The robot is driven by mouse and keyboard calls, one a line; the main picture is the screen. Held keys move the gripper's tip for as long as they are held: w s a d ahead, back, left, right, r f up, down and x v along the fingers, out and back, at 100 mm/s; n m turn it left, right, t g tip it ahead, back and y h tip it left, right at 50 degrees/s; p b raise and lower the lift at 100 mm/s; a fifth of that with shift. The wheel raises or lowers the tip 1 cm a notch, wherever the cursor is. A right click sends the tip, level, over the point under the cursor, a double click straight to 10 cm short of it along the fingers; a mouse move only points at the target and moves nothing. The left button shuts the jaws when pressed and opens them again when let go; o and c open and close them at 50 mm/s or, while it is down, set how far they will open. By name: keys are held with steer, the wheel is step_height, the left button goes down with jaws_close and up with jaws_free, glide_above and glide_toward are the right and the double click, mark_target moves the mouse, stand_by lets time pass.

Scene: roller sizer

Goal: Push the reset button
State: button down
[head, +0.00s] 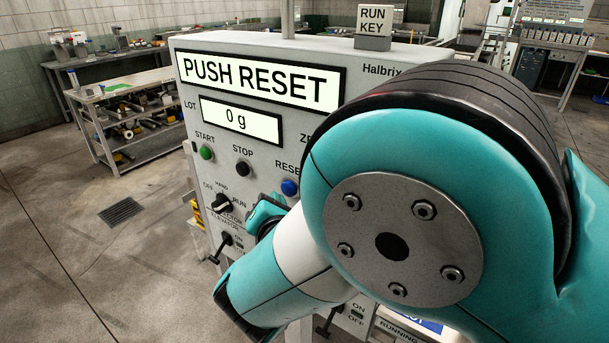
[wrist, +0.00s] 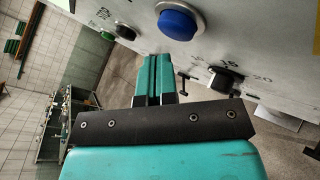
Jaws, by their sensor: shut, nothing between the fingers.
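The blue round reset button (head: 289,187) sits on the pale control panel (head: 350,125), under a partly covered label that starts "RESE". The panel's upper display (head: 260,80) reads "PUSH RESET" and the lower display (head: 240,120) reads "0 g". In the wrist view the blue button (wrist: 178,24) is large at the top. My gripper (wrist: 160,60) is shut and empty, with its fingertips just below the button in that picture. A gap shows between them; the depth is hard to judge. In the head view my arm covers the panel's right part.
Left of the reset button are a black stop button (head: 243,168) and a green start button (head: 206,152). Below are a black selector knob (head: 222,203) and a lever (head: 221,247). A numbered black knob (wrist: 225,80) shows right of my fingers. Floor at left is open.

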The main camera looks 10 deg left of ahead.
steer(key=shift+w, duration=0.1)
stand_by(0.6)
steer(key=shift+w+d, duration=0.2)
steer(key=shift+w, duration=0.1)
steer(key=shift+w+d+p, duration=0.2)
steer(key=shift+w+p, duration=0.15)
steer(key=shift+w, duration=0.1)
stand_by(0.9)
steer(key=shift+s+a, duration=0.1)
steer(key=shift+s+a+b, duration=0.25)
steer(key=shift+s+b, duration=0.05)
steer(key=shift+s, duration=0.45)
steer(key=shift+s, duration=0.1)
steer(key=s, duration=0.1)
steer(key=s+a, duration=0.1)
steer(key=s, duration=0.1)
steer(key=s+a+b, duration=0.1)
steer(key=shift+s, duration=0.2)
